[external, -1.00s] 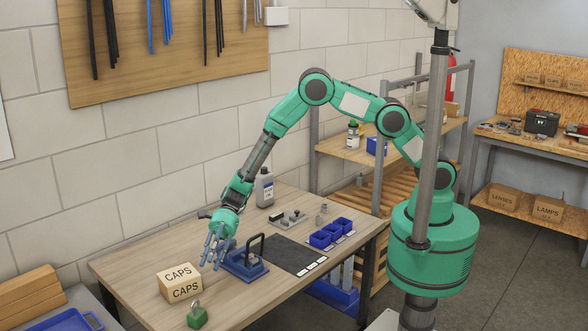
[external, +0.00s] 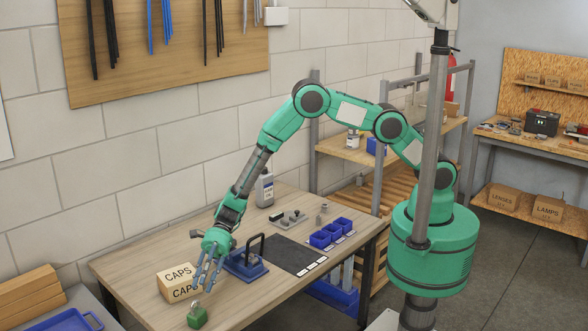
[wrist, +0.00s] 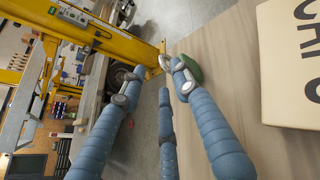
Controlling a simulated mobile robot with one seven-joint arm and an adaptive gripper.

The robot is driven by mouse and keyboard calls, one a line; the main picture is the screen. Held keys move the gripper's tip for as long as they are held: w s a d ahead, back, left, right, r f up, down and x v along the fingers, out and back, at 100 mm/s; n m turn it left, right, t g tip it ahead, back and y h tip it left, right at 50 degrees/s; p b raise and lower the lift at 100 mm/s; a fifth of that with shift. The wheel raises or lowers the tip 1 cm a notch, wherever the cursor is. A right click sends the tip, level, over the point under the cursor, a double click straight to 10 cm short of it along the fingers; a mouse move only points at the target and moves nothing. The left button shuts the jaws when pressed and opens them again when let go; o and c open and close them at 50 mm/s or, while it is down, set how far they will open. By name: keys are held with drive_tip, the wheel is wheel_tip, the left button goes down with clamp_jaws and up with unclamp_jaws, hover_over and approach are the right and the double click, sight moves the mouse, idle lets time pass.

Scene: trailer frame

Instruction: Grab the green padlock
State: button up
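The green padlock (external: 197,317) with its metal shackle stands near the front edge of the wooden table (external: 150,250), in front of the CAPS box. My gripper (external: 208,275) hangs over the table, behind and a little right of the padlock, partly in front of the box. Its blue fingers are spread apart and nothing is between them. In the wrist view the fingers (wrist: 160,105) are open, and the padlock (wrist: 187,68) shows partly behind the right fingertip, near the table edge.
The CAPS box (external: 172,282) stands close beside my fingers. A blue holder with a dark handle (external: 247,265) stands to the right, beside a dark mat (external: 292,254). A grey bottle (external: 264,188) and blue bins (external: 330,234) are further back. Left of the box, the table is bare.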

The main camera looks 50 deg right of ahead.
sight(196, 312)
drive_tip(key=shift+a, duration=0.1)
idle(0.3)
drive_tip(key=shift+x, duration=2.55)
drive_tip(key=shift+w+f, duration=0.1)
drive_tip(key=shift+f, duration=0.05)
clamp_jaws()
